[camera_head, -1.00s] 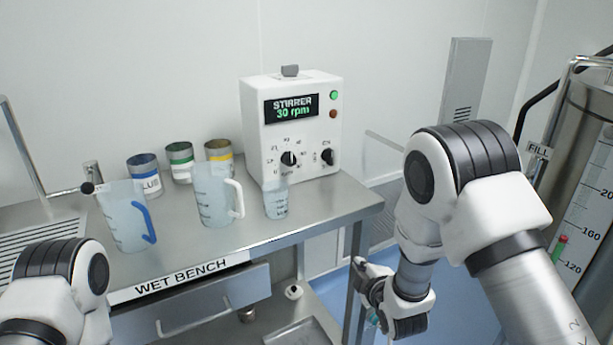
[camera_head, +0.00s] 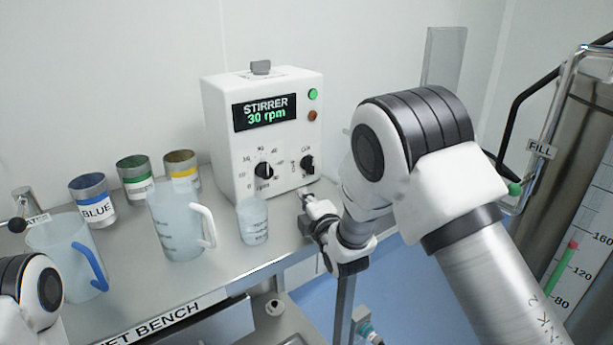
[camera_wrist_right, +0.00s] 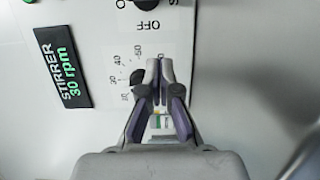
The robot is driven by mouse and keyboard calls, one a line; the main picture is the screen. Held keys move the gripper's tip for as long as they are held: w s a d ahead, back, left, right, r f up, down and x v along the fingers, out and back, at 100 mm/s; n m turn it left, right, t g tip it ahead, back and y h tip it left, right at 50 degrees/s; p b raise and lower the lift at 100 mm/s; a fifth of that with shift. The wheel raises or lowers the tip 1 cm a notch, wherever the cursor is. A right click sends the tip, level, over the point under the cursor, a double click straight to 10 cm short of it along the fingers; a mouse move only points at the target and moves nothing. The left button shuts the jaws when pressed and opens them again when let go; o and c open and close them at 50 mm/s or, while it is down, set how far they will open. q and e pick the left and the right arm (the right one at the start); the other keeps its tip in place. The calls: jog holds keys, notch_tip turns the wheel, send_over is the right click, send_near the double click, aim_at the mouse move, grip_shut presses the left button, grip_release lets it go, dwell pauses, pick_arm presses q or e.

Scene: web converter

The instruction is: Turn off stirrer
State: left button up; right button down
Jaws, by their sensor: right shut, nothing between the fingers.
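The stirrer (camera_head: 222,150) is a white box at the back of the bench. Its display (camera_head: 266,112) reads "STIRRER 30 rpm", and a green lamp (camera_head: 313,94) is above a dull red one (camera_head: 312,115). The front has a numbered black dial (camera_head: 264,171) and a black switch knob (camera_head: 307,164) to its right. In the right wrist view the switch knob (camera_wrist_right: 141,3) is partly cut off, beside the word OFF. My right gripper (camera_head: 304,193) is shut and empty, low in front of the stirrer's right side. Its fingertips (camera_wrist_right: 160,68) overlap the dial scale in the wrist view; contact is unclear. My left gripper is out of view.
A small beaker (camera_head: 253,222), a white-handled jug (camera_head: 178,228) and a blue-handled jug (camera_head: 62,255) stand on the steel bench (camera_head: 215,273). Blue (camera_head: 95,208), green (camera_head: 135,180) and yellow (camera_head: 183,174) cans stand behind. A tank (camera_head: 590,215) is at the right.

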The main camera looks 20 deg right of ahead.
aim_at(310, 165)
jog(key=w, duration=0.5)
jog(key=w+p, duration=0.1)
jog(key=w, duration=0.1)
jog(key=shift+w+a+r, duration=0.15)
jog(key=shift+w+a, duration=0.05)
jog(key=shift+a, duration=0.15)
jog(key=d, duration=0.1)
jog(key=w+d, duration=0.1)
jog(key=shift+d, duration=0.4)
jog(key=shift+d+p, duration=0.3)
jog(key=shift+d, duration=0.25)
jog(key=shift+w+a, duration=0.1)
jog(key=shift+f+n+b, duration=0.2)
jog(key=shift+n+b, duration=0.2)
jog(key=shift+b, duration=0.1)
